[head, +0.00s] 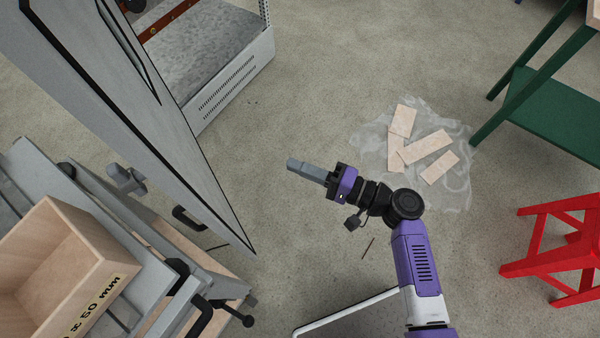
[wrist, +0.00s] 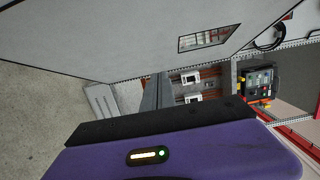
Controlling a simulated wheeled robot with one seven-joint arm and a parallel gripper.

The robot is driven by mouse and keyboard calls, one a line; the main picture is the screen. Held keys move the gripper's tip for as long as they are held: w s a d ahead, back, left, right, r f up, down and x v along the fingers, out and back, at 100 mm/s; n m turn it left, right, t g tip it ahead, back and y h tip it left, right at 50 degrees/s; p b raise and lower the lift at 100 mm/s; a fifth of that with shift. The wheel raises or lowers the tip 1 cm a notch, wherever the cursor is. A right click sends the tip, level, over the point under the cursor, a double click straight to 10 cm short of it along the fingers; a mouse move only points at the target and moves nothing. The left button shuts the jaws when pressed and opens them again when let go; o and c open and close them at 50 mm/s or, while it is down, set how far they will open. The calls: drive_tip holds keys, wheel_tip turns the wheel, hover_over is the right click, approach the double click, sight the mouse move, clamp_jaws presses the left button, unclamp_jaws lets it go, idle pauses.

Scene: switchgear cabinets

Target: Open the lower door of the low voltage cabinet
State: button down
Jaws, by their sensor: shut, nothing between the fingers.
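The grey cabinet door (head: 110,110) stands swung out from the low voltage cabinet (head: 235,85) in the head view, its free edge pointing down the picture. A dark slot or handle strip shows on its face. My gripper (head: 292,164) is shut and empty, to the right of the door and apart from it, over open floor. In the wrist view a grey door panel (wrist: 110,40) with a small window spans the top. Beyond my shut fingers (wrist: 155,92), the open cabinet interior shows breakers (wrist: 190,77) and orange-red bars. I cannot tell whether the fingers touch anything there.
A workbench or cart (head: 150,250) with a wooden box (head: 60,265) stands at the lower left, close to the door's edge. A green table (head: 550,110) and red stool (head: 560,245) stand at right.

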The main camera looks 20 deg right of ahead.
drive_tip(key=s+a+v, duration=0.1)
drive_tip(key=v, duration=0.8)
drive_tip(key=shift+s+b, duration=0.3)
drive_tip(key=shift+s, duration=0.3)
drive_tip(key=shift+a, duration=0.15)
